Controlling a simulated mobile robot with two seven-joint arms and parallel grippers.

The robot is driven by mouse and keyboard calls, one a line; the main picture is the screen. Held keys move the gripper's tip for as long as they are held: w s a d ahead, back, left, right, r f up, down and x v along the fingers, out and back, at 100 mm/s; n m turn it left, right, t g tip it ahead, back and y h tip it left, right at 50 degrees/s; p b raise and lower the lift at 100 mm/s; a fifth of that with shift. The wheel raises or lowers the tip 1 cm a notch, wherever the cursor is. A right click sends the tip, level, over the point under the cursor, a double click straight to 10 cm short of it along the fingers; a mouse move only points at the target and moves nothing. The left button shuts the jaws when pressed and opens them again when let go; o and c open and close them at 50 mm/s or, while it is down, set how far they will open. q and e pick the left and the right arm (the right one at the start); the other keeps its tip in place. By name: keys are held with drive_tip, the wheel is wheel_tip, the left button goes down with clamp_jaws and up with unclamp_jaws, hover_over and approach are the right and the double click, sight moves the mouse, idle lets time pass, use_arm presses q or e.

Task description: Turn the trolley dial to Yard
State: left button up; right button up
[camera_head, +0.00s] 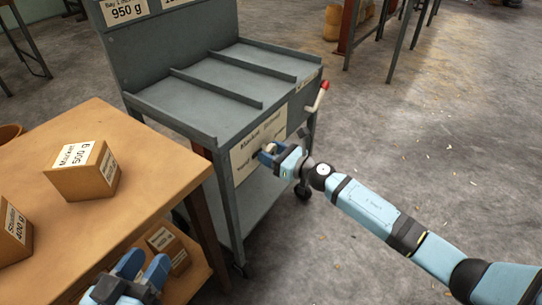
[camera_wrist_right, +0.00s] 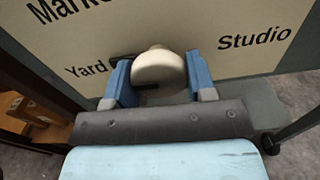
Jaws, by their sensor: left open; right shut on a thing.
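The grey trolley (camera_head: 190,100) stands at centre with a cream label panel (camera_head: 246,168) on its side. In the right wrist view the panel reads Yard (camera_wrist_right: 86,68) at left, Studio (camera_wrist_right: 255,38) at right and part of Market at upper left. My right gripper (camera_head: 270,153) is shut on the dial's pale round knob (camera_wrist_right: 158,70), one blue finger on each side. A dark bar (camera_wrist_right: 124,57) beside the knob points left near Yard; the finger partly hides it. My left gripper (camera_head: 144,268) is open and empty at the bottom, by the wooden table.
The wooden table (camera_head: 60,215) at left holds a Market 500 g box (camera_head: 83,171) and a Studio 400 g box (camera_head: 14,236). Another box (camera_head: 168,250) sits on a lower shelf. A red-knobbed lever (camera_head: 318,98) juts from the trolley's right corner. Floor at right is open.

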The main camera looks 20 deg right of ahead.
use_arm(q)
drive_tip(key=shift+w, duration=0.15)
use_arm(e)
drive_tip(key=shift+n, duration=0.4)
drive_tip(key=o, duration=0.9)
use_arm(q)
drive_tip(key=shift+s+d+f+n+p, duration=0.15)
drive_tip(key=shift+s+n+p, duration=0.15)
drive_tip(key=shift+s+p, duration=0.15)
use_arm(e)
drive_tip(key=v, duration=1.3)
drive_tip(key=shift+s+d, duration=0.25)
drive_tip(key=shift+s, duration=0.05)
